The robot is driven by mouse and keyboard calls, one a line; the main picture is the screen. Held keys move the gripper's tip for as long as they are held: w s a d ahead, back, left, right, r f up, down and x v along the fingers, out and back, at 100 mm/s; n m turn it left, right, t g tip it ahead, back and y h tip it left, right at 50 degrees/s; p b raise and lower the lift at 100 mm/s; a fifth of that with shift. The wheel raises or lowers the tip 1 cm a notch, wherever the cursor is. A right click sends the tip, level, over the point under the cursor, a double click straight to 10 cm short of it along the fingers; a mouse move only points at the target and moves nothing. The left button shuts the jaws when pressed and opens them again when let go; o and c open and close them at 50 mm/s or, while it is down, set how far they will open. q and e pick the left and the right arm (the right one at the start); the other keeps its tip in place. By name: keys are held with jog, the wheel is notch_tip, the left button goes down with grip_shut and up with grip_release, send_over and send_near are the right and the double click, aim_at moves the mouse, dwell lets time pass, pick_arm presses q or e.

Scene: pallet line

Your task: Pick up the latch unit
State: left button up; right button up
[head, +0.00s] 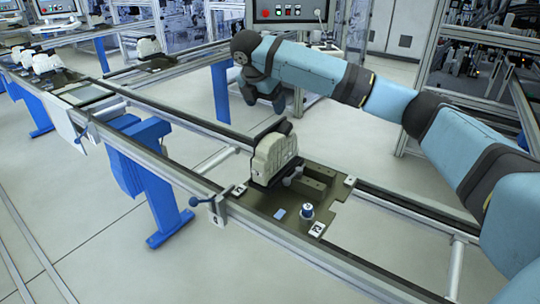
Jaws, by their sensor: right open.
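The latch unit (274,158) is a cream-coloured block with a dark back edge. It stands upright on a dark pallet plate (262,203) on the conveyor line. My right arm reaches in from the right, above and behind the pallet. My right gripper (264,101) points down behind the latch unit, apart from it and farther from the camera. It is open, with nothing seen between its dark fingers. My left gripper is not in view.
A blue-and-white knob (307,210) and a lever with a dark ball (288,181) stick up from the pallet. Conveyor rails (160,160) run diagonally, with more cream units (45,63) at the far left. A control box (291,13) stands behind.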

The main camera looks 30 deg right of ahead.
aim_at(276, 133)
jog(key=x, duration=0.7)
jog(key=shift+d+f, duration=0.15)
jog(key=shift+f, duration=0.05)
jog(key=x, duration=0.3)
jog(key=p+x, duration=0.1)
jog(key=x, duration=0.1)
jog(key=shift+s+d+f, duration=0.1)
jog(key=shift+s+f, duration=0.05)
jog(key=shift+f, duration=0.25)
jog(key=c, duration=1.3)
jog(key=shift+c, duration=0.9)
jog(key=shift+r, duration=0.15)
